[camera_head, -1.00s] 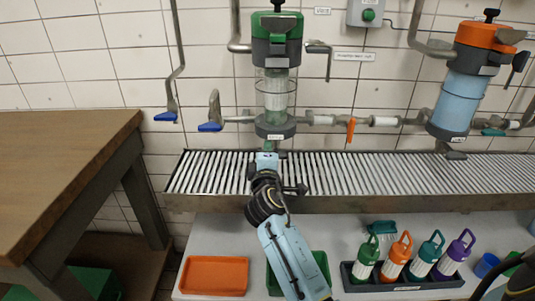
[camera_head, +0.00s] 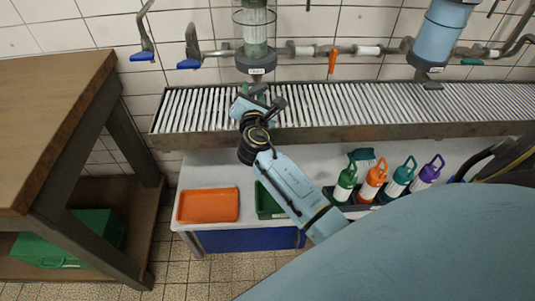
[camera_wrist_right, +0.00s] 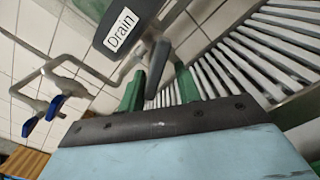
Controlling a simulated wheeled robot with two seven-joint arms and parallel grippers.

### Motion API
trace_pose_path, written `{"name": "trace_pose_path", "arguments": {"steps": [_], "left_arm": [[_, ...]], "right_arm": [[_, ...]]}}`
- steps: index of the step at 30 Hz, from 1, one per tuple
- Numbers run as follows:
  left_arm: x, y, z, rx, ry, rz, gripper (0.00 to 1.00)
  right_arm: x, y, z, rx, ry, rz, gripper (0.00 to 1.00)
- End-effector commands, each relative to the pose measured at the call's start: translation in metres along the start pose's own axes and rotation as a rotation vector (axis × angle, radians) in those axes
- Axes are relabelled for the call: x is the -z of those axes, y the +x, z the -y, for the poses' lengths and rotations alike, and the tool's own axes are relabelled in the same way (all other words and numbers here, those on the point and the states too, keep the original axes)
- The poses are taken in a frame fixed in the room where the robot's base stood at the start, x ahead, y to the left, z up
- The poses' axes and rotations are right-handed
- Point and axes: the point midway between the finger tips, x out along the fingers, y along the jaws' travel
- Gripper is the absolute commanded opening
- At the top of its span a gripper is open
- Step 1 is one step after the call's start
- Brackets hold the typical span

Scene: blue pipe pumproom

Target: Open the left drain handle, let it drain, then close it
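The left filter (camera_head: 256,57) hangs on the wall above the slatted drain tray, its clear bowl (camera_head: 255,20) partly cut off at the top. I cannot tell how much liquid is in it. In the right wrist view its dark base carries a "Drain" label (camera_wrist_right: 121,29). A grey drain handle (camera_wrist_right: 157,66) hangs below it, between the two green fingers of my right gripper (camera_wrist_right: 158,85). The fingers stand apart, with the handle between them; firm contact is not visible. In the head view my right gripper (camera_head: 258,98) is under the filter. My left gripper is not in view.
The slatted tray (camera_head: 340,137) runs along the wall. A blue filter (camera_head: 440,32) hangs at right, with an orange valve lever (camera_head: 332,61) between. Blue levers (camera_head: 189,64) are at left. Below are an orange tray (camera_head: 208,220) and several bottles (camera_head: 372,182). A wooden table (camera_head: 50,110) stands left.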

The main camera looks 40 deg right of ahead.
Motion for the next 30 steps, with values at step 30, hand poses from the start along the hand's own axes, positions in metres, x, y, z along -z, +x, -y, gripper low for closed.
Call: {"name": "trace_pose_path", "arguments": {"steps": [30], "left_arm": [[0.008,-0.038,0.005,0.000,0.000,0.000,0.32]], "right_arm": [[-0.003,-0.126,0.013,0.002,-0.602,-0.004,0.32]]}}
